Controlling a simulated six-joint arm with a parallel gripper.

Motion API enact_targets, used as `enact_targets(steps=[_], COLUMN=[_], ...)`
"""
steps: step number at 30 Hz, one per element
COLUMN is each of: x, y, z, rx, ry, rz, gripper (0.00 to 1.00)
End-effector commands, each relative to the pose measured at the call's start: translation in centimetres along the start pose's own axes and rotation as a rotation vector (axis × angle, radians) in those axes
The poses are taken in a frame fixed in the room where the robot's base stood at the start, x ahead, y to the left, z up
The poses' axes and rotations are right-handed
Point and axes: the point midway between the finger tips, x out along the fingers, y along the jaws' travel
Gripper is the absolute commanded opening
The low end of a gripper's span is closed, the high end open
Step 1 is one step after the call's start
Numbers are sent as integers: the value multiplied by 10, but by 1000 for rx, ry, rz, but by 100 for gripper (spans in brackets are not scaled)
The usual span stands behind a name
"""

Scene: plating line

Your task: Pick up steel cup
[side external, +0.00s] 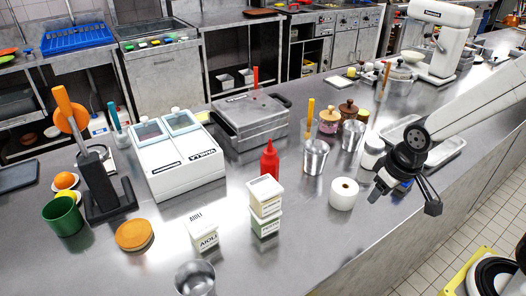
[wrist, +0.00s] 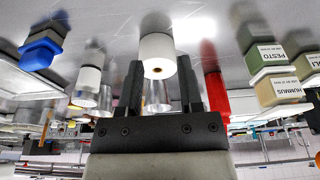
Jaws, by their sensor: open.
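Several steel cups stand on the steel counter. One steel cup (side external: 314,157) is left of the paper roll (side external: 343,193); another steel cup (side external: 351,136) stands just behind it to the right. A third steel cup (side external: 195,279) is at the front edge of the side view. My gripper (side external: 405,197) is open and empty above the counter, right of the roll and apart from the cups. In the upside-down wrist view the roll (wrist: 157,50) appears between the fingers of my gripper (wrist: 160,72), with a steel cup (wrist: 157,98) partly hidden beyond it.
A red squeeze bottle (side external: 269,161) and stacked tubs (side external: 265,210) stand left of the roll. A white jar (side external: 373,153) and metal trays (side external: 440,150) are near my gripper. Lidded jars (side external: 348,110) stand behind the cups. Bare counter (side external: 320,240) lies in front of the roll.

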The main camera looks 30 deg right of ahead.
Motion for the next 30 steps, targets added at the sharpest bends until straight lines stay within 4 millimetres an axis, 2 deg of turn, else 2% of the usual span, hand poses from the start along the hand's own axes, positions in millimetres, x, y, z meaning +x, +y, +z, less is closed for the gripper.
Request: enact_targets(steps=[5, 20, 30], x=[-8, -49, -48], y=[0, 0, -30], z=[-3, -12, -35], rx=[0, 0, -210], ry=[4, 4, -13], rz=[0, 0, -19], gripper=[46, 46, 46])
